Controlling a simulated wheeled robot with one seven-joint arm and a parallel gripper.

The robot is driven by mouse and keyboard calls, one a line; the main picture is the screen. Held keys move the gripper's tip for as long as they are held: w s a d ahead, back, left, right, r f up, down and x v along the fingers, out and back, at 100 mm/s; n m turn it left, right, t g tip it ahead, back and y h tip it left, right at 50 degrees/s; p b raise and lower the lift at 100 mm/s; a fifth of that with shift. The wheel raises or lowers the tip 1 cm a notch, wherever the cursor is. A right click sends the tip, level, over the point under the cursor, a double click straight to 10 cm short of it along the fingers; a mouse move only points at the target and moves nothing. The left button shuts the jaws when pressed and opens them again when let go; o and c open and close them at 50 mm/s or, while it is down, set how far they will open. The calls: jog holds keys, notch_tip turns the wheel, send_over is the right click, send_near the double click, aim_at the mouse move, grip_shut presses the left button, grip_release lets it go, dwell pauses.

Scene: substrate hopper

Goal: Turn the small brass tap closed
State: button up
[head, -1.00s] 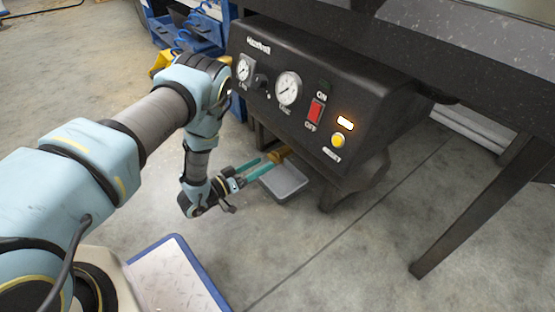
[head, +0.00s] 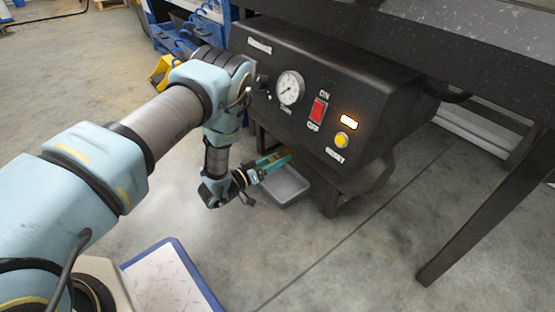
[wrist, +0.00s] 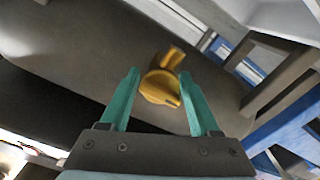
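The small brass tap (wrist: 160,88) shows in the wrist view, on the underside of the dark machine body. Its rounded handle faces my gripper and a short spout points up in the picture. My gripper (wrist: 158,95) is open, with one teal finger on each side of the tap. I see a gap between each finger and the brass, so they look apart from it. In the head view my gripper (head: 274,162) is under the front left of the machine, and the tap is mostly hidden there by the fingers.
The black control box (head: 330,90) is directly above my gripper, with a gauge (head: 290,88), a red switch (head: 317,111) and a yellow button (head: 341,140). A grey tray (head: 288,187) lies on the floor below. A dark leg (head: 329,198) stands to the right.

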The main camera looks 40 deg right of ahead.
grip_shut()
jog(key=shift+p, duration=0.3)
jog(key=m+p, duration=0.2)
jog(key=m, duration=0.1)
jog(key=shift+s+r+m+p, duration=0.1)
jog(key=shift+r+m+p, duration=0.05)
jog(key=shift+m+p, duration=1.2)
jog(key=shift+m, duration=0.75)
jog(key=shift+f, duration=0.2)
jog(key=shift+o, duration=1.8)
grip_release()
